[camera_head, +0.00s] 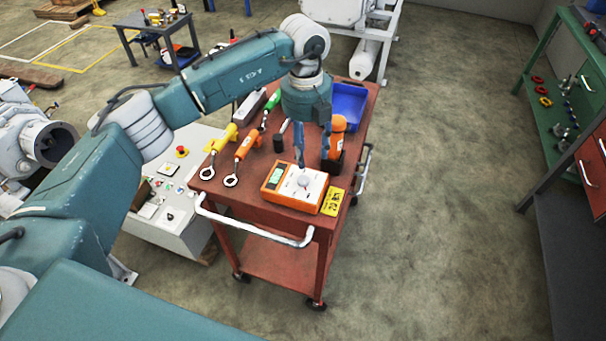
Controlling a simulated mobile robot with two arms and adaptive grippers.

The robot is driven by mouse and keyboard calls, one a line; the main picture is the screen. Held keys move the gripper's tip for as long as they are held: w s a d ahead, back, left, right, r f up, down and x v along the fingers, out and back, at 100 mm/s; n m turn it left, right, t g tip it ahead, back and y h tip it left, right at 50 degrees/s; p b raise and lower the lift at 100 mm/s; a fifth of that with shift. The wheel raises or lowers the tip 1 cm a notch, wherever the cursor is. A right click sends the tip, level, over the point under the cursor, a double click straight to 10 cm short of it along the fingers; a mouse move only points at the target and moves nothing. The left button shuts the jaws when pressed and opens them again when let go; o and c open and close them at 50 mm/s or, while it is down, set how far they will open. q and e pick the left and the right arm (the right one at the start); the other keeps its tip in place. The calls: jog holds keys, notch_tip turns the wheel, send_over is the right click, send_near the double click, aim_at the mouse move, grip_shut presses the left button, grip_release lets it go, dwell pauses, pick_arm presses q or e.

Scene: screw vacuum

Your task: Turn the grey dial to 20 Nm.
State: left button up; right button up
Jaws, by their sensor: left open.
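The grey dial (304,181) sits on the white face of an orange meter box (277,180) near the front of the red cart. The box has a small greenish display at its left, and its numbers are too small to read. My left gripper (312,164) points down just above and behind the dial. Its fingers are apart, with nothing visible between them. I cannot tell whether a finger touches the dial. My right gripper is not in view.
The red cart (262,212) carries a yellow-handled wrench (221,140), an orange-handled wrench (245,146), an orange tool (336,137) and a blue bin (349,104). A yellow label (333,201) lies beside the meter. A green shelf (560,110) stands at right beyond open floor.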

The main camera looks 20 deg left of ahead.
aim_at(303, 179)
pick_arm(q)
jog(key=shift+y, duration=0.3)
jog(key=f+p, duration=0.1)
jog(key=f, duration=0.2)
jog(key=a+f+p, duration=0.1)
jog(key=f, duration=0.2)
jog(key=f+p, duration=0.1)
jog(key=f, duration=0.2)
jog(key=shift+a+f, duration=0.2)
jog(key=shift+f, duration=0.1)
jog(key=shift+w+f, duration=0.1)
jog(key=shift+f, duration=0.3)
grip_shut()
